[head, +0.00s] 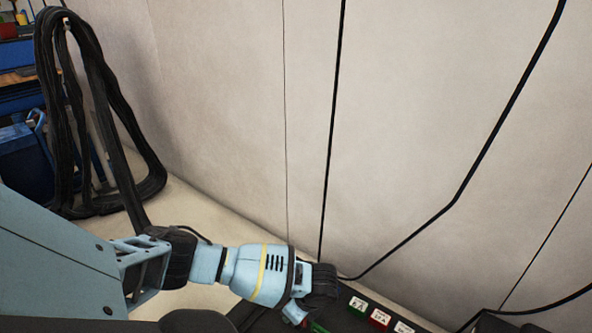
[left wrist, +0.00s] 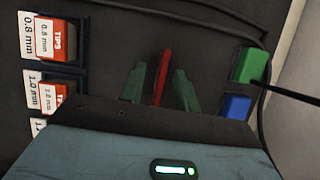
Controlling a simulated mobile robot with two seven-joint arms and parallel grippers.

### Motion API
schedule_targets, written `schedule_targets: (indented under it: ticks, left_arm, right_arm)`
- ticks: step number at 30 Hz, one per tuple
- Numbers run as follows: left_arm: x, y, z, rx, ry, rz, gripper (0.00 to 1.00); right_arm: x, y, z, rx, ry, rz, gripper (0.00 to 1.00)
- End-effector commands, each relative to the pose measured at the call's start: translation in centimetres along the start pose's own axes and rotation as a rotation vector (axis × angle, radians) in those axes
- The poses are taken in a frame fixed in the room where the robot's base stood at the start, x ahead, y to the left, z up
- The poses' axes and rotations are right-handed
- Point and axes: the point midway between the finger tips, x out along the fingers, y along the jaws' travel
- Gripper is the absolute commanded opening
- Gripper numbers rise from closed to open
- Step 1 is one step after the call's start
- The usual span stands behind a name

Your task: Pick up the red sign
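In the left wrist view, a thin red plate (left wrist: 162,76), which looks like the red sign, stands edge-on above a dark surface. My left gripper (left wrist: 160,84) has its two green fingers on either side of this plate. The fingers are apart, with a gap visible on the plate's left side; whether the right finger touches it I cannot tell. The plate's lower part is hidden behind my gripper body. In the head view my left arm reaches to the bottom middle, and its gripper is mostly cut off by the lower edge. My right gripper is in neither view.
Orange-and-white tip boxes (left wrist: 58,40) sit in dark holders at left. A green block (left wrist: 250,65) and a blue block (left wrist: 236,106) lie at right, near a black cable.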

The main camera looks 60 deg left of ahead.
Motion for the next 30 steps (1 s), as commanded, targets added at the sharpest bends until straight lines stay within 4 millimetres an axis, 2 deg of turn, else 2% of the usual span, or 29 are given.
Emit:
schedule_targets:
  ticks: [2,9,10,23,30]
  left_arm:
    - [-0.1,0.0,0.0,0.0,0.001,-0.001,0.32]
    - [-0.1,0.0,0.0,0.0,0.001,-0.001,0.02]
    - [-0.1,0.0,0.0,0.0,0.001,-0.001,0.0]
    - [-0.4,0.0,0.1,0.0,0.001,-0.001,0.0]
    - [-2.3,-0.1,0.8,-0.001,0.003,-0.004,0.0]
  right_arm:
    - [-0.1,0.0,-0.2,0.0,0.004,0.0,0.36]
    - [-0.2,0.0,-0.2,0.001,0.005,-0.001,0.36]
    - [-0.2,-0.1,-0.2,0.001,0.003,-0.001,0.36]
    - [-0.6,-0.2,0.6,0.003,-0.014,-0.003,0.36]
    - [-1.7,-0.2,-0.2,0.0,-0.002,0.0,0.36]
